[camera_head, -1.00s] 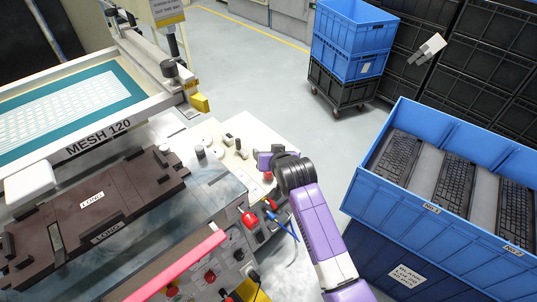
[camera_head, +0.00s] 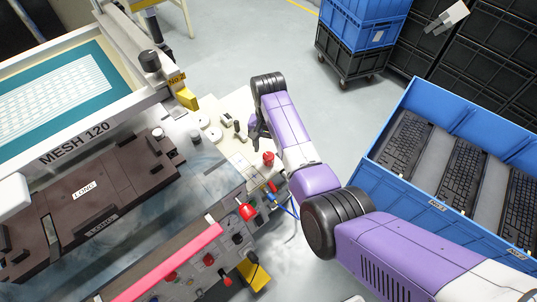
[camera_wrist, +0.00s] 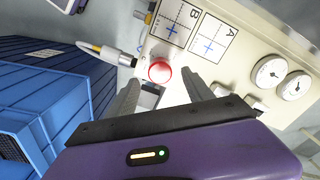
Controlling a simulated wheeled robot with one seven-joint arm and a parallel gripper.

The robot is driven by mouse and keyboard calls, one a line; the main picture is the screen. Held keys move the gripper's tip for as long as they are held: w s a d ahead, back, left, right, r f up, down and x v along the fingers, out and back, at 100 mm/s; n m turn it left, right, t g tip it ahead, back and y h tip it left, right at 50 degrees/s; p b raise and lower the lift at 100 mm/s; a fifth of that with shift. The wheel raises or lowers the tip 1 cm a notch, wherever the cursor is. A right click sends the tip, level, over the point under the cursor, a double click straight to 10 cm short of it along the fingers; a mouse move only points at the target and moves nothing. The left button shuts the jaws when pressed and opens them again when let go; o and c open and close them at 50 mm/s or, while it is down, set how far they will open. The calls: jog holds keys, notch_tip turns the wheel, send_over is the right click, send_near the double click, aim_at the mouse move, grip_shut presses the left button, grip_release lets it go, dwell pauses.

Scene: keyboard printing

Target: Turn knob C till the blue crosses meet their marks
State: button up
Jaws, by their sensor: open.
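My gripper (camera_head: 256,130) hangs over the right end of the cream panel (camera_head: 236,152). In the wrist view my gripper (camera_wrist: 161,72) has its two fingers spread, with nothing held between them. A red round button (camera_wrist: 160,71) shows between the fingertips; it also shows in the head view (camera_head: 268,158). Two mark windows, A (camera_wrist: 212,40) and B (camera_wrist: 180,22), each hold a blue cross on grid lines. Two white dials (camera_wrist: 271,72) (camera_wrist: 295,86) lie to the right. I cannot tell which control is knob C.
A silver cylinder with a cable (camera_wrist: 108,54) lies left of the button. The screen frame marked MESH 120 (camera_head: 75,143) and a dark keyboard fixture (camera_head: 120,178) lie left. A red lever knob (camera_head: 247,211) stands at the front. A blue crate (camera_head: 372,180) of keyboards stands right.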

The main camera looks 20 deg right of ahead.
aim_at(269, 156)
jog(key=shift+f, duration=2.6)
grip_shut()
